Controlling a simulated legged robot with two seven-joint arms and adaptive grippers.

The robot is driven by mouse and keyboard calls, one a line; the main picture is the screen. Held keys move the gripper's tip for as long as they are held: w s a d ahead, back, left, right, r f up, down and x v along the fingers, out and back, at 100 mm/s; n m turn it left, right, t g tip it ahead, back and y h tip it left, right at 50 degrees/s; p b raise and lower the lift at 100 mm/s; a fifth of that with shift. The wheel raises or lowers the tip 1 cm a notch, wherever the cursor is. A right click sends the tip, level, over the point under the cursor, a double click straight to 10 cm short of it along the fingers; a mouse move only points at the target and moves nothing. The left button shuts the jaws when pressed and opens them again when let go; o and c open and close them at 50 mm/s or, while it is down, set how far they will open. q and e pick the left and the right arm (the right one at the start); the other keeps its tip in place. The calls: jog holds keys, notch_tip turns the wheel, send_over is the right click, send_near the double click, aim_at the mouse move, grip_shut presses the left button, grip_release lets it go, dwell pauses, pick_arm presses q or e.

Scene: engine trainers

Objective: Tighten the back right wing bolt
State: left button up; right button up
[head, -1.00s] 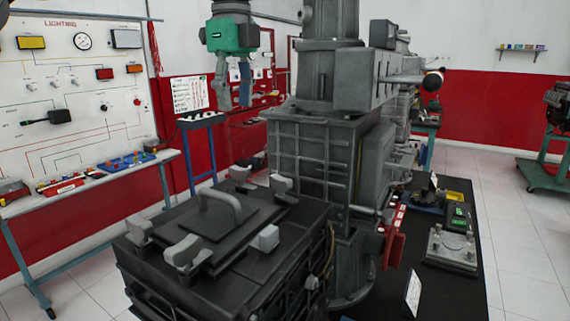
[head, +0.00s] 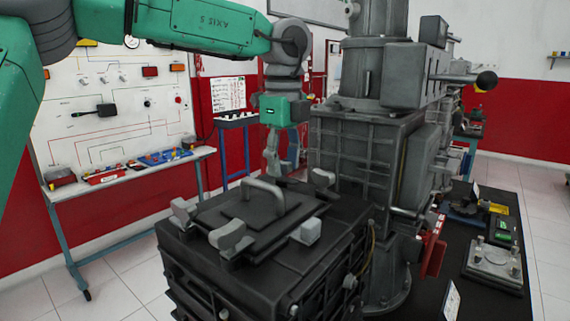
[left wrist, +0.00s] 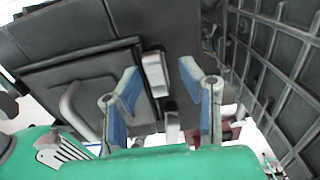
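A dark box (head: 270,280) carries a lid with a grey arched handle (head: 262,192) and several light grey wing bolts. The back right wing bolt (head: 322,177) stands by the tall ribbed housing. My left gripper (head: 280,162) points down over the box's back edge, left of that bolt, and hides what is behind it. In the left wrist view its two blue-padded fingers (left wrist: 158,78) are apart. A light grey wing bolt (left wrist: 154,72) shows in line with the gap, with no contact visible. A second light piece (left wrist: 172,127) shows lower between the fingers. My right gripper is out of view.
The ribbed grey housing (head: 350,150) rises close behind the box and right of my left gripper. Another wing bolt (head: 308,232) stands at the box's right side. A bench (head: 130,175) with a lighting panel is at left. Floor between bench and box is clear.

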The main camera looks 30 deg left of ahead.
pick_arm(q)
jog(key=shift+a+f, duration=0.1)
jog(key=shift+a, duration=0.45)
grip_shut()
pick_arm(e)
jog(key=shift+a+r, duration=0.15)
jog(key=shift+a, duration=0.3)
pick_arm(q)
jog(key=shift+d, duration=0.2)
